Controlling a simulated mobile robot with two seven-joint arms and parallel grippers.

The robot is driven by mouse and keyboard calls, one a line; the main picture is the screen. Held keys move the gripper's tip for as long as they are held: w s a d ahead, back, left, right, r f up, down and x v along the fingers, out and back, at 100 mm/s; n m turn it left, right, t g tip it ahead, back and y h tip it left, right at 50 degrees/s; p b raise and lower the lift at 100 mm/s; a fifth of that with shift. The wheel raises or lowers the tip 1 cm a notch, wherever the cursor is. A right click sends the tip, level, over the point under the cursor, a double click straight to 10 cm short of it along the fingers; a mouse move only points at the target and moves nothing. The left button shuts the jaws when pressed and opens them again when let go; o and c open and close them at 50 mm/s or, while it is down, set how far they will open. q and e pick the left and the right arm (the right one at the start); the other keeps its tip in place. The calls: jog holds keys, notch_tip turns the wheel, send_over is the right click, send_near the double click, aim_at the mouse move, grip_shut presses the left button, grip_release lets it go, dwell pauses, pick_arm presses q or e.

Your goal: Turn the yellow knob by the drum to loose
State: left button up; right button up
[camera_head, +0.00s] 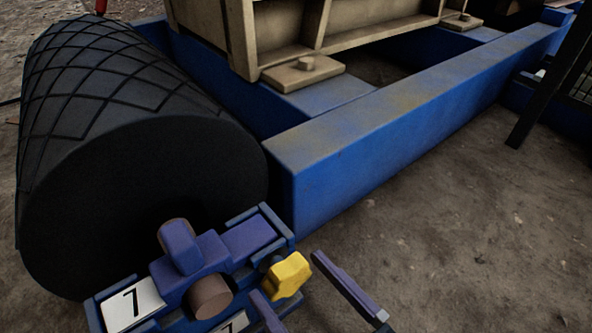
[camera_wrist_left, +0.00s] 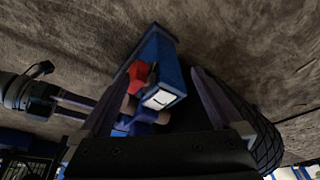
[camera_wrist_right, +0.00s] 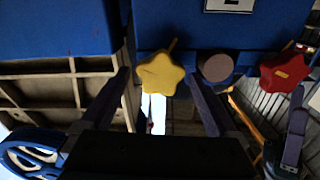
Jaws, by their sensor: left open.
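The yellow knob (camera_head: 287,275), star-shaped, sits on the side of the blue bearing housing at the drum's near end. My right gripper (camera_head: 286,274) is open, with one finger on each side of the knob. In the right wrist view the yellow knob (camera_wrist_right: 160,73) shows between the two fingertips, with a small gap on both sides. I cannot tell how deep it lies between the fingers. The black drum (camera_head: 140,200) is at the left. My left gripper (camera_wrist_left: 155,80) is open and empty in its own wrist view, facing the housing from farther off; the head view does not show it.
A red knob (camera_wrist_right: 284,70) is on the blue block right of the yellow one, with a brown round stub (camera_wrist_right: 215,67) between them. A blue handwheel (camera_wrist_right: 32,152) is at the lower left. A blue frame beam (camera_head: 400,120) runs behind; bare ground lies to the right.

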jog(key=shift+s+d, duration=0.1)
jog(key=shift+s, duration=0.05)
jog(key=p+v, duration=0.2)
jog(key=v, duration=0.7)
jog(key=shift+s+d, duration=0.2)
jog(key=shift+r, duration=0.1)
